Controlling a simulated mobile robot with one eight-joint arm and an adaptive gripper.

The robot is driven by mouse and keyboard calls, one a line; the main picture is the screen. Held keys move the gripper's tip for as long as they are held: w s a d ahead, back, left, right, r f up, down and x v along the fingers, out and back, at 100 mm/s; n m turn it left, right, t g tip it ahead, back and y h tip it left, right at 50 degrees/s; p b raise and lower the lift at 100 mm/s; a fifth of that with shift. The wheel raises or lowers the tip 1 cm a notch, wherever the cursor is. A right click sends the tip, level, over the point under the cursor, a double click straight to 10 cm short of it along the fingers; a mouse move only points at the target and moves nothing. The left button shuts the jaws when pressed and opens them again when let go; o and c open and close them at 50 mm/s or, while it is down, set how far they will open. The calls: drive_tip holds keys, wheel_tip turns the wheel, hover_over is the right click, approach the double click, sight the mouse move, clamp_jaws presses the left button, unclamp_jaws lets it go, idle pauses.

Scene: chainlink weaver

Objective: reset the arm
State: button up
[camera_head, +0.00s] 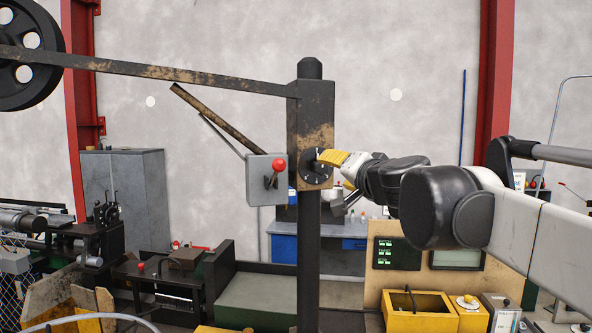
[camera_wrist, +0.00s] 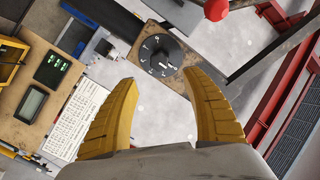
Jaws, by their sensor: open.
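My arm reaches in from the right in the head view, and my gripper (camera_head: 335,160) points left at a round black dial (camera_head: 316,166) on a dark, worn post (camera_head: 312,115). In the wrist view my gripper (camera_wrist: 165,95) has its two yellow fingers spread wide with nothing between them. The black dial with white marks (camera_wrist: 160,55) lies just beyond the fingertips, on a brownish plate. The fingers appear apart from the dial.
A long bar (camera_head: 150,70) runs from the post to a dark wheel (camera_head: 30,55). Yellow bins (camera_head: 420,312) and small screens (camera_head: 397,253) stand below my arm. Benches and machines fill the lower left.

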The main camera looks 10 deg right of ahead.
drive_tip(key=s+a+f+n+g+y+b, duration=0.15)
drive_tip(key=s+f+b, duration=0.45)
drive_tip(key=f, duration=0.7)
drive_tip(key=s+a+f+n+g+b, duration=0.25)
drive_tip(key=f+b, duration=0.55)
drive_tip(key=f, duration=0.5)
drive_tip(key=s+a+f+n+g+y+b, duration=0.1)
drive_tip(key=s+a+f+n+b, duration=0.15)
drive_tip(key=s+f+b, duration=0.7)
drive_tip(key=s+d+f+g+h+b, duration=0.1)
drive_tip(key=s+f+b, duration=0.3)
drive_tip(key=f, duration=0.9)
drive_tip(key=s+d+f+n+g+h+b, duration=0.1)
drive_tip(key=s+f+b, duration=0.3)
drive_tip(key=f, duration=1)
drive_tip(key=s+d+f+g+h+b, duration=0.2)
drive_tip(key=f+b, duration=0.4)
drive_tip(key=f, duration=0.7)
drive_tip(key=shift+s+d+f+g, duration=0.15)
drive_tip(key=shift+s+d+g, duration=0.55)
drive_tip(key=shift+s, duration=0.5)
